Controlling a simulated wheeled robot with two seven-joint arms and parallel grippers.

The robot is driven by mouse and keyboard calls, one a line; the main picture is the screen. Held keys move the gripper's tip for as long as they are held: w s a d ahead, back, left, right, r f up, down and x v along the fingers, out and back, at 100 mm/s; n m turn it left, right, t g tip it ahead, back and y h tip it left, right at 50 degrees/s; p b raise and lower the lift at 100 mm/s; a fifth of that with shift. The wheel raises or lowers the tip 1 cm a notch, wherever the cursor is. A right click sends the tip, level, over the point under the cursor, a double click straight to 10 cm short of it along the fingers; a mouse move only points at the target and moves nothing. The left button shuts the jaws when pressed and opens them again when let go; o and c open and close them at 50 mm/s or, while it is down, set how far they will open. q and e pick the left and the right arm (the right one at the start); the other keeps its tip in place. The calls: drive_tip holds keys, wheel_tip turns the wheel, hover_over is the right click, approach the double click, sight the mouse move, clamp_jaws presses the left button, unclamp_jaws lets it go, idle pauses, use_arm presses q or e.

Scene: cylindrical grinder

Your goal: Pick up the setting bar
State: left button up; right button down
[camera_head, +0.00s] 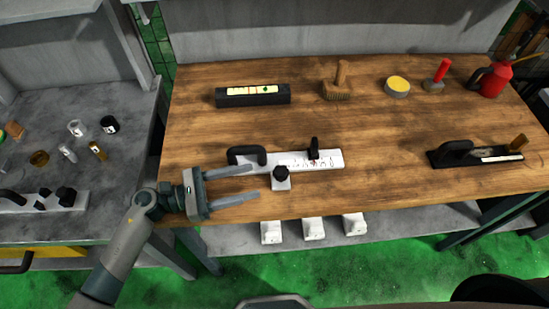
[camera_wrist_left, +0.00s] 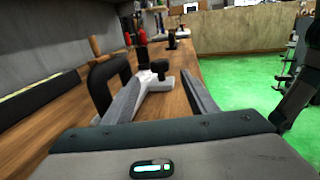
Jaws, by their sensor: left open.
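The setting bar, which I take to be the white marked bar (camera_head: 325,160), lies on the wooden bench near its front edge. It has a black loop handle (camera_head: 248,155) at its left end, an upright black clamp and a black knob on a white block (camera_head: 281,183) at its front. My left gripper (camera_head: 255,182) is open and empty, its fingers pointing right, just in front of the handle and left of the block. In the left wrist view, the handle (camera_wrist_left: 104,84) stands left of the fingers and the white block (camera_wrist_left: 152,82) shows beyond them. My right gripper is out of view.
A dark box (camera_head: 253,98), brush (camera_head: 338,85), yellow-topped tin (camera_head: 397,87), red-handled tool (camera_head: 438,75) and red oil can (camera_head: 493,80) stand at the back. A black-handled bar (camera_head: 475,155) lies right. Bench between is clear. A grey side bench (camera_head: 100,215) holds small parts.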

use_arm(q)
drive_tip(key=shift+w+d+r, duration=0.1)
drive_tip(key=shift+d, duration=0.35)
drive_tip(key=shift+d, duration=0.1)
drive_tip(key=shift+d+r+p, duration=0.15)
drive_tip(key=shift+d+p, duration=0.1)
drive_tip(key=shift+p, duration=0.05)
drive_tip(key=d+p, duration=0.1)
drive_tip(key=d, duration=0.1)
drive_tip(key=w+d+p, duration=0.1)
drive_tip(key=d, duration=0.2)
drive_tip(key=shift+p, duration=0.3)
drive_tip(key=shift+w+d, duration=0.1)
drive_tip(key=shift+d, duration=0.15)
drive_tip(key=shift+c, duration=0.4)
clamp_jaws()
